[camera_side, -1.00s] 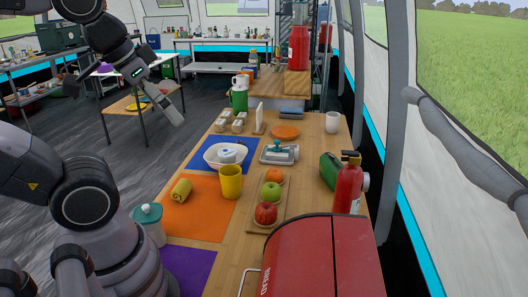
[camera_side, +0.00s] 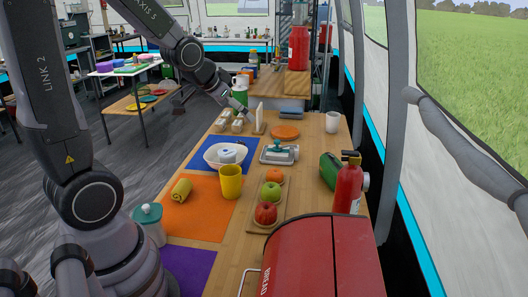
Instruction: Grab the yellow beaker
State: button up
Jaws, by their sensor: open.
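The yellow beaker (camera_side: 231,183) stands upright on the table (camera_side: 222,266), at the right edge of the orange mat (camera_side: 199,220). My gripper (camera_side: 236,104) is raised at the far left side of the table, in front of a green container (camera_side: 240,95). It is well beyond and above the beaker and does not touch it. The gripper is open and empty, though its fingers are small and hard to make out.
A white bowl (camera_side: 211,158) sits behind the beaker on a blue mat (camera_side: 245,147). A rolled yellow cloth (camera_side: 181,190) lies to its left. A board with fruit (camera_side: 254,223) is to its right. A red bread box (camera_side: 330,258) and fire extinguisher (camera_side: 347,190) stand at the near right.

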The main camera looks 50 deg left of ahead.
jog(key=w+a+f, duration=0.4)
jog(key=a+f, duration=0.1)
jog(key=f, duration=0.2)
jog(key=n+t+y, duration=0.1)
jog(key=n+t, duration=0.1)
jog(key=t, duration=0.1)
send_over(231, 180)
jog(key=d, duration=0.1)
notch_tip(231, 180, down, 14)
jog(key=r, duration=0.1)
jog(key=shift+n+t+y, duration=0.7)
jog(key=shift+n+y, duration=0.1)
jog(key=shift+y, duration=0.1)
jog(key=s+f, duration=0.1)
jog(key=f, duration=0.1)
jog(key=s+a+f, duration=0.1)
jog(key=s+f, duration=0.1)
jog(key=f, duration=0.1)
jog(key=s+f, duration=0.1)
jog(key=f, duration=0.1)
jog(key=shift+s+a+f, duration=0.25)
jog(key=shift+f, duration=0.1)
jog(key=x, duration=0.7)
jog(key=shift+w+a, duration=0.1)
jog(key=c, duration=1.1)
